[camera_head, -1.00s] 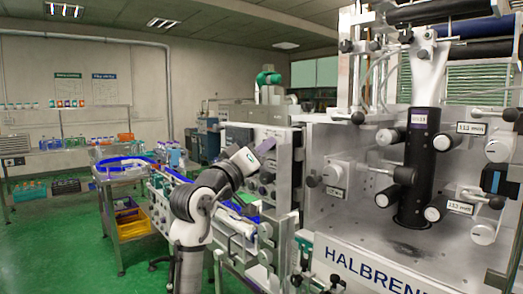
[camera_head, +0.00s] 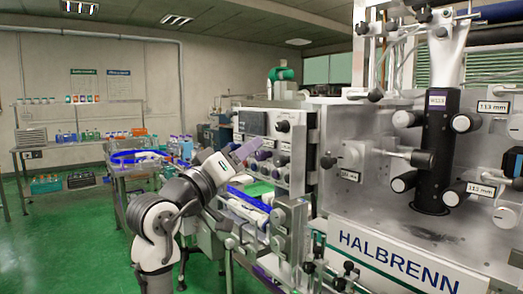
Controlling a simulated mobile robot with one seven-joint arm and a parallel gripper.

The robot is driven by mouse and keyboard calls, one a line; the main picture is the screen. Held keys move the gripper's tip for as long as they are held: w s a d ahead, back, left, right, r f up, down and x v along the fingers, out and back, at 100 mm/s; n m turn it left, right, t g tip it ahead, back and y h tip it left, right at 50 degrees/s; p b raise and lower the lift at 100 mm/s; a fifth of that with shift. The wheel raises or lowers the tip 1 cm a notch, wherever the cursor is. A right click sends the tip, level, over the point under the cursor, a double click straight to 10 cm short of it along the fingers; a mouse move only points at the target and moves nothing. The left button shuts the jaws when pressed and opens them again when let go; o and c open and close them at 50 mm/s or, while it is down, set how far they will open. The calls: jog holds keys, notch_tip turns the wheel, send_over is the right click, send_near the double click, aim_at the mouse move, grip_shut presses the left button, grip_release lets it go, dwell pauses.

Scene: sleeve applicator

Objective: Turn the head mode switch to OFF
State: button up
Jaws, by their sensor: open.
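A control panel (camera_head: 300,150) stands on the machine's near left part, with a dark screen (camera_head: 252,122), a black knob (camera_head: 283,126) and several small knobs below. The labels are too small to read, so I cannot tell which knob is the head mode switch or where it points.
The machine's conveyor (camera_head: 245,205) runs below the panel, close under my arm. The metal housing (camera_head: 380,215) with rollers and a black column (camera_head: 436,150) fills the right. Green floor (camera_head: 70,240) is open at left.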

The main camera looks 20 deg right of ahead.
jog(key=shift+v, duration=1.5)
